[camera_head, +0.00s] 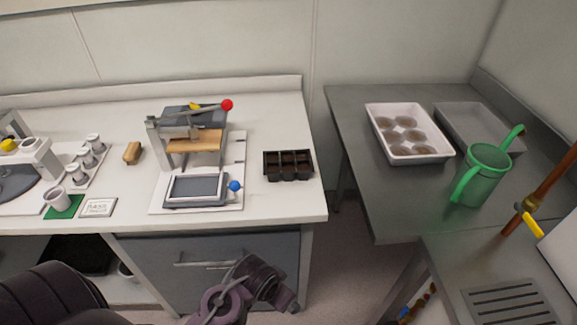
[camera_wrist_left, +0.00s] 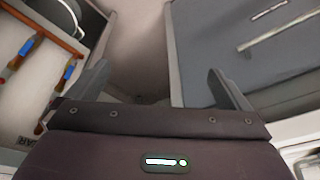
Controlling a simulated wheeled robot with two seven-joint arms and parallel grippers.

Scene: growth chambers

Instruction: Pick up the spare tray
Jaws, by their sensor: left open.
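A black tray with several cells (camera_head: 288,165) lies on the white bench, near its right edge. A shallow grey tray (camera_head: 478,128), seemingly empty, lies on the grey table at right. I cannot tell which of these is the spare tray. My left gripper (camera_head: 270,285) is low in front of the bench drawer, below and apart from the black tray. In the left wrist view its two fingers (camera_wrist_left: 158,78) are spread, with nothing between them. No tray shows in the left wrist view. My right gripper is not in view.
A press (camera_head: 194,140) stands left of the black tray, its red-knobbed lever reaching right. A white tray with round brown items (camera_head: 408,133) and a green watering can (camera_head: 482,175) are on the grey table. A floor gap (camera_head: 345,240) separates bench and table.

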